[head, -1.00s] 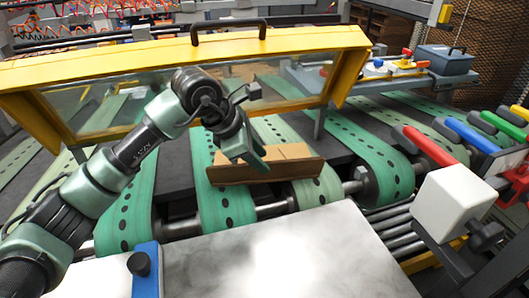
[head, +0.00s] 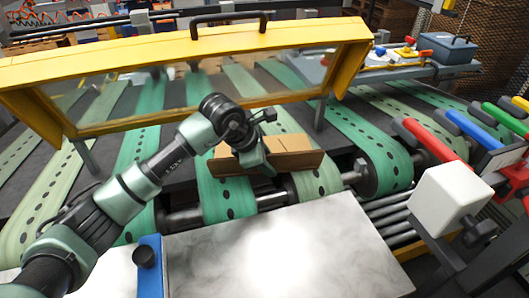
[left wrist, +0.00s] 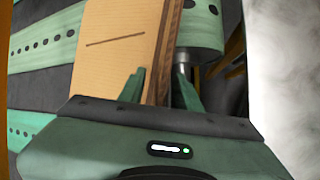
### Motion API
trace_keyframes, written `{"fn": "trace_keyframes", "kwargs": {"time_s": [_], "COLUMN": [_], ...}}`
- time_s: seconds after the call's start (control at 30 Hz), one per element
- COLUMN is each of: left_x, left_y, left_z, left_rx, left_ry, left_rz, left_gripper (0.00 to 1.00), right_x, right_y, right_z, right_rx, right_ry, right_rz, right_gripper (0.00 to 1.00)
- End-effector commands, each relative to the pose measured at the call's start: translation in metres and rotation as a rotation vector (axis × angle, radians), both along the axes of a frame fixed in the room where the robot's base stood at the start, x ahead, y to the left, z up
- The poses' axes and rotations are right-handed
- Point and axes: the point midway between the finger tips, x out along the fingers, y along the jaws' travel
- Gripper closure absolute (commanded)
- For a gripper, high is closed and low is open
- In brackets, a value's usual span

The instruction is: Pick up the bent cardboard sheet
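The bent cardboard sheet (head: 293,160) lies on the near end of the green conveyor belts, with a flat part and an upright brown flap facing me. In the left wrist view the sheet (left wrist: 115,45) fills the upper middle, with its flap seen edge-on. My left gripper (head: 258,168) is at the sheet's near edge, left of its middle. In the left wrist view, my left gripper's fingers (left wrist: 160,88) stand on either side of the flap, seemingly with narrow gaps, so it looks open. Whether a finger touches the flap is unclear. My right gripper is out of view.
A yellow-framed clear guard (head: 190,50) with a black handle spans the belts behind the sheet. A marble-topped table (head: 290,245) is in front. A white block (head: 450,200) and coloured handles (head: 437,143) stand at the right.

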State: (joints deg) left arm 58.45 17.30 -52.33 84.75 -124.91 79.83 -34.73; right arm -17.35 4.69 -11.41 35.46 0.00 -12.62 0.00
Motion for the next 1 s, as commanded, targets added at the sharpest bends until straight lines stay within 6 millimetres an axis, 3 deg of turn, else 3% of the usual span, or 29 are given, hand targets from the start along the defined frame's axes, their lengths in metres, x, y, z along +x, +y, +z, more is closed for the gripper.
{"fn": "trace_keyframes", "kwargs": {"time_s": [0.13,0.27,0.73,1.0], "left_x": [0.000,0.000,0.000,0.001], "left_y": [0.000,0.000,0.000,0.000], "left_z": [0.000,0.000,0.002,0.028], "left_rx": [0.000,0.000,-0.001,0.000], "left_ry": [0.000,0.000,0.001,-0.005], "left_rz": [0.000,0.000,0.002,0.000], "left_gripper": [0.66,1.00,1.00,1.00], "right_x": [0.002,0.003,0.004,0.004], "right_y": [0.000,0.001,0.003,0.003], "right_z": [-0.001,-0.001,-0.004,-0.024], "right_rx": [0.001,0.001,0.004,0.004], "right_ry": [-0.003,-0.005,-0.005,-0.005], "right_rz": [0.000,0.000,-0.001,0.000], "right_gripper": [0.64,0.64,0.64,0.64]}}
